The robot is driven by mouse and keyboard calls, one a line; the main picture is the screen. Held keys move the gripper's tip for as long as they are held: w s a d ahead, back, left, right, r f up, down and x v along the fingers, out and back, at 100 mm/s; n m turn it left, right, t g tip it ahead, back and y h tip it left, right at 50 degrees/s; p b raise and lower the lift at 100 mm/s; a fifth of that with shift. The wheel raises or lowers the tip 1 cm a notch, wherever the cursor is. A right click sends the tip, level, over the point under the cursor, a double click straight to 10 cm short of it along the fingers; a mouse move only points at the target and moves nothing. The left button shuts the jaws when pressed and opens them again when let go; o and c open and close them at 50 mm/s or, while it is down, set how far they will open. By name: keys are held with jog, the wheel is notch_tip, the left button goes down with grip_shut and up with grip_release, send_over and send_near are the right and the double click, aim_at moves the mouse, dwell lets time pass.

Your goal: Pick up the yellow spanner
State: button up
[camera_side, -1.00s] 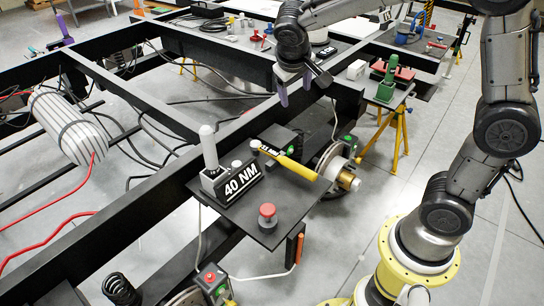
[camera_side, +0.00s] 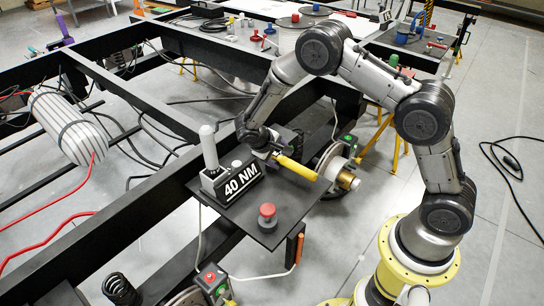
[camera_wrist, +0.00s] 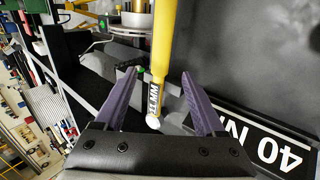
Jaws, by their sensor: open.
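The yellow spanner (camera_side: 297,168) lies on the black plate (camera_side: 250,229) in the side view, its far end hidden behind my gripper (camera_side: 262,148). In the wrist view the spanner (camera_wrist: 162,50) runs down from the top edge, with a black and white label and a pale tip at its lower end. My gripper (camera_wrist: 160,75) is open, its two purple fingers on either side of the spanner's labelled end. No contact between fingers and spanner can be made out.
A black "40 NM" block (camera_side: 238,182) with a grey upright handle (camera_side: 208,147) stands beside the spanner. A red knob (camera_side: 267,215) sits near the plate's front edge. A wheel hub (camera_side: 340,172) is just right of the plate.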

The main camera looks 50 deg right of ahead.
aim_at(286, 161)
jog(key=shift+x, duration=3.55)
jog(key=shift+w, duration=0.1)
jog(key=shift+a, duration=0.1)
grip_shut()
jog(key=shift+w+r, duration=0.1)
